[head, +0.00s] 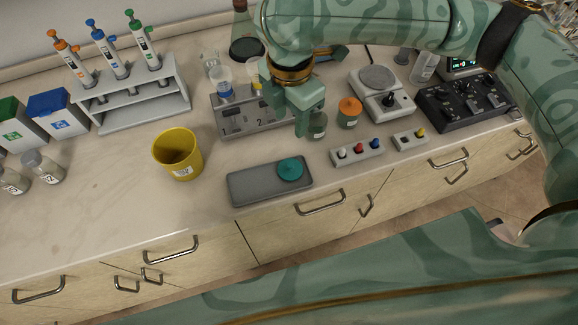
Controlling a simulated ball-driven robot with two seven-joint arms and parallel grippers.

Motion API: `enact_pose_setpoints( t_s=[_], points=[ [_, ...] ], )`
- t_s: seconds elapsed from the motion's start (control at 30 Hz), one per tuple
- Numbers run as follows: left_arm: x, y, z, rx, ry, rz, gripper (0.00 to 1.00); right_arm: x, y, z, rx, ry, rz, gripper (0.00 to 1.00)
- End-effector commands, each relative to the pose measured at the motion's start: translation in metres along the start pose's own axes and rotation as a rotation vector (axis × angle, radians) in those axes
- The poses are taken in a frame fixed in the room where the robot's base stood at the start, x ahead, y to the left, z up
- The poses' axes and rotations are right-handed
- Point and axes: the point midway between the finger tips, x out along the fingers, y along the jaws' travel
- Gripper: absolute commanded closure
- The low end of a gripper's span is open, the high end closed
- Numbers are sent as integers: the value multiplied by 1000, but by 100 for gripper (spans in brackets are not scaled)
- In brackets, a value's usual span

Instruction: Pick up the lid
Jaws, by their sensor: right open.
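A round teal lid (290,169) lies flat on the right part of a dark grey tray (250,187) near the counter's front edge. My right gripper (308,122) reaches in from the upper right and points down, open, behind the lid and apart from it. A small grey-green jar (317,127) stands right by its fingertips; the fingers partly cover it, and I cannot tell whether they touch it. A jar with an orange lid (349,110) stands just to the right. My left gripper is not in view.
A numbered grey rack (232,124) stands behind the tray. A yellow cup (178,155) is to the left, and button boxes (357,152) are to the right. A balance (380,93) and a dark knob panel (462,103) stand farther right.

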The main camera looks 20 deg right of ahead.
Motion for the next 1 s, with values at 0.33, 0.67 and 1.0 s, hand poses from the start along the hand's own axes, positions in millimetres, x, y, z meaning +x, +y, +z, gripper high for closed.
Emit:
enact_pose_setpoints(
  t_s=[0.33, 0.67, 1.0],
  points=[
    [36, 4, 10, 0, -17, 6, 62, 86, -1, -1, 0, 4, -8, 58],
    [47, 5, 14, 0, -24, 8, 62, 114, -1, -1, 0, 3, -3, 58],
    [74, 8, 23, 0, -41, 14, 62, 161, -2, 0, -1, 2, -1, 58]
  ],
)
